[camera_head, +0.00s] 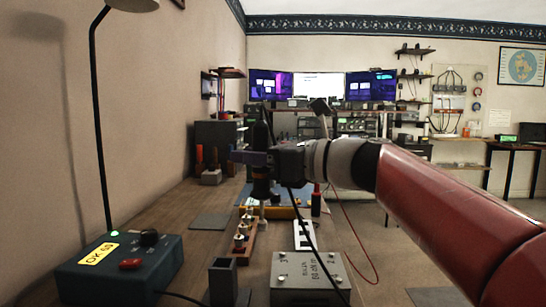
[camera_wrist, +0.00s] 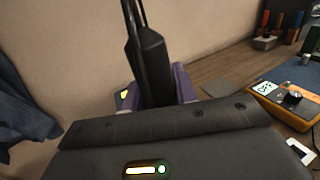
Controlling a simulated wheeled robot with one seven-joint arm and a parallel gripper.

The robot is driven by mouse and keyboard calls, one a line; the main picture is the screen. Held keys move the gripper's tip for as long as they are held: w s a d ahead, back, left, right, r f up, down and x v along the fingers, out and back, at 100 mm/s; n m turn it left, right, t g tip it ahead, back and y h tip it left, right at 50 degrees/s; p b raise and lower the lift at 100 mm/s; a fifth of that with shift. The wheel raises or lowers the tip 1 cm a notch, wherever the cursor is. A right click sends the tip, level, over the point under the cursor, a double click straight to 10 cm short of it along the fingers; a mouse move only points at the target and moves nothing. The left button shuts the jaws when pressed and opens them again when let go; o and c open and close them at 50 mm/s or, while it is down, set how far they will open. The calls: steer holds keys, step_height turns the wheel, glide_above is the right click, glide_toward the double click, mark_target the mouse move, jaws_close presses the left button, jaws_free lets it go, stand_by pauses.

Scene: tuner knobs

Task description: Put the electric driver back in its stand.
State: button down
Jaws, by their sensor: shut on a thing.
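My gripper (camera_head: 262,158) is shut on the electric driver (camera_head: 262,133), a dark, slim tool held roughly upright above the bench. In the wrist view the black driver body (camera_wrist: 155,68) sits between my purple fingers, with a cord at its top. The driver's lower end shows below my gripper in the head view; it appears clear of the bench. A dark square open-topped holder (camera_head: 222,282), which looks like the stand, is at the near left of the bench, nearer the camera than the driver. Its inside is hard to see.
A grey metal box (camera_head: 308,272) with engraved marks stands right of the holder. A wooden strip with several knobs (camera_head: 241,238) lies behind it. A dark box with a yellow label (camera_head: 120,268) and a lamp pole (camera_head: 98,130) are left. A yellow meter (camera_wrist: 285,100) shows in the wrist view.

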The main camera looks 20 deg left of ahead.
steer(key=s+a+r+n+g+h+p, duration=0.1)
steer(key=s+a+r+n+g, duration=0.15)
steer(key=s+g, duration=0.2)
steer(key=s+a+r+n+g+p, duration=0.1)
steer(key=s+n+g, duration=0.3)
steer(key=g, duration=0.1)
steer(key=shift+g, duration=0.45)
steer(key=f+b, duration=0.2)
steer(key=s+f+b, duration=0.1)
steer(key=f+b, duration=0.1)
steer(key=shift+a+b, duration=0.1)
steer(key=shift+b, duration=0.25)
steer(key=shift+r+p, duration=0.1)
steer(key=shift+p, duration=0.25)
steer(key=shift+f+b, duration=2.45)
steer(key=shift+f, duration=1.65)
steer(key=c, duration=1)
jaws_free()
steer(key=shift+w, duration=0.1)
